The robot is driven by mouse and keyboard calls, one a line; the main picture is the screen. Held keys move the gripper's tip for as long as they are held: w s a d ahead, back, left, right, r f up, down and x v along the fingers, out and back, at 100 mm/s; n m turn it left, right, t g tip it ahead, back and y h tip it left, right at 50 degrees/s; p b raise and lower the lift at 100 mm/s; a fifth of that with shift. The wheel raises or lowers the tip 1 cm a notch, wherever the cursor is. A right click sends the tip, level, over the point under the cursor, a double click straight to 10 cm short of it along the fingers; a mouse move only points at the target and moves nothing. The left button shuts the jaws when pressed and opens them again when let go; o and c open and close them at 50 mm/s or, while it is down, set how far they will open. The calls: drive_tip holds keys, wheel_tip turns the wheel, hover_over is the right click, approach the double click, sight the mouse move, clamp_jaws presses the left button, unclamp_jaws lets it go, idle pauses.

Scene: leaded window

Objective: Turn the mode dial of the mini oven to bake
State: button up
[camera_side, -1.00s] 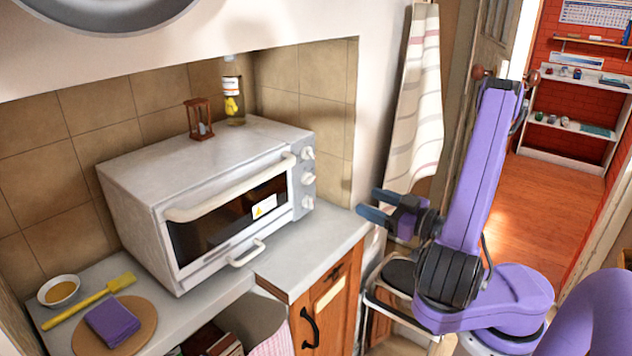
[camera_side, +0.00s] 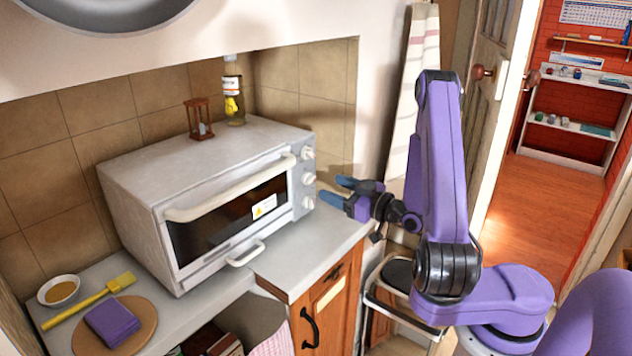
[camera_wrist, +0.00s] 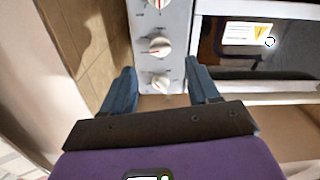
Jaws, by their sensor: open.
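The white mini oven (camera_side: 215,185) stands on the counter with its door shut. Its control panel at the right end carries a column of three white knobs; the middle knob (camera_side: 308,178) and lower knob (camera_side: 308,202) show in the side view. The wrist view shows the middle knob (camera_wrist: 159,45) and the lower knob (camera_wrist: 161,79) ahead, between my fingers in the picture. Which knob is the mode dial I cannot tell; the lettering is too small. My gripper (camera_side: 331,190) is open and empty, just right of the panel, apart from the knobs. It also shows in the wrist view (camera_wrist: 163,82).
An hourglass (camera_side: 199,119) and a bottle (camera_side: 234,100) are at the oven's back. A purple cloth (camera_side: 112,322) lies on a round board at left. Bare counter (camera_side: 325,235) lies below my gripper.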

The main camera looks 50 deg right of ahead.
sight(313, 180)
drive_tip(key=w, duration=0.6)
drive_tip(key=shift+w, duration=0.3)
drive_tip(key=c, duration=1)
